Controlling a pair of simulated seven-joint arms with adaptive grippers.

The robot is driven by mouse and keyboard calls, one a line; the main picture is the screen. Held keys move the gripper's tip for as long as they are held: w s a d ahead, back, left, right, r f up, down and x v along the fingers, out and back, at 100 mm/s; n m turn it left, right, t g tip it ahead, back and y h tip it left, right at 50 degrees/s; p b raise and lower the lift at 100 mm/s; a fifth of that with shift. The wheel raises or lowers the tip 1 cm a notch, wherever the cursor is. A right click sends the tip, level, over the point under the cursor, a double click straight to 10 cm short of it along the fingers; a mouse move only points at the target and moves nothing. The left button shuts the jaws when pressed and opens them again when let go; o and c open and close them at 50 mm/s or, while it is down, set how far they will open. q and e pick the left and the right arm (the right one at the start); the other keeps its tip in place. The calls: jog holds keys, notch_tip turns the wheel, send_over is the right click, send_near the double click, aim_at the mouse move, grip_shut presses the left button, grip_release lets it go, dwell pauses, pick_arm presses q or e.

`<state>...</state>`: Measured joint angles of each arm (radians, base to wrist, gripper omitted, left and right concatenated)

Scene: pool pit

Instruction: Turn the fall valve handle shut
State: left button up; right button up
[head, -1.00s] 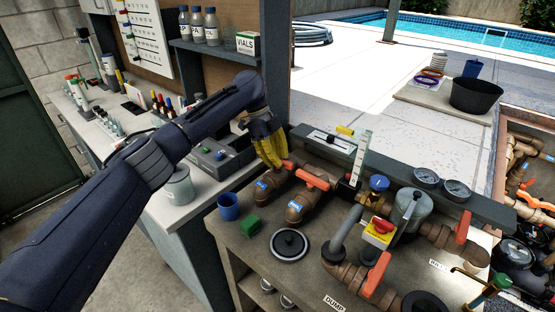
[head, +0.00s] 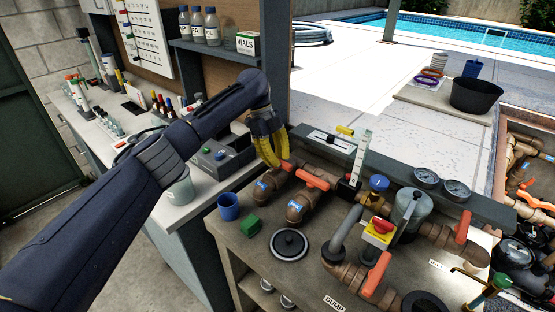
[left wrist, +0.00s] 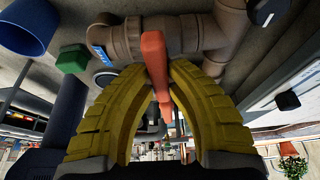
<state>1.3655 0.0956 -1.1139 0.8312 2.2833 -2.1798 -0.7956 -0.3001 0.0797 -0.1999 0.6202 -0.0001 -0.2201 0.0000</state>
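The leftmost brown pipe valve (head: 268,186) bears a small blue label that I cannot read clearly. Its orange handle (head: 286,169) shows partly behind my left gripper (head: 279,160). In the left wrist view the orange handle (left wrist: 154,62) stands between the two yellow fingers, pointing toward the camera. The tips of my left gripper (left wrist: 156,68) close in on both sides of it and appear to touch it. A second labelled valve (head: 300,204) with its own orange handle (head: 313,178) is just to the right. My right gripper is not in view.
A blue cup (head: 228,207), a green block (head: 250,224) and a black round lid (head: 289,244) lie in front of the valves. A red and yellow switch (head: 380,230) stands to the right.

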pick_arm(q)
jog(key=o, duration=0.5)
jog(key=shift+c, duration=0.2)
jog(key=v, duration=1.2)
jog(key=shift+f, duration=0.1)
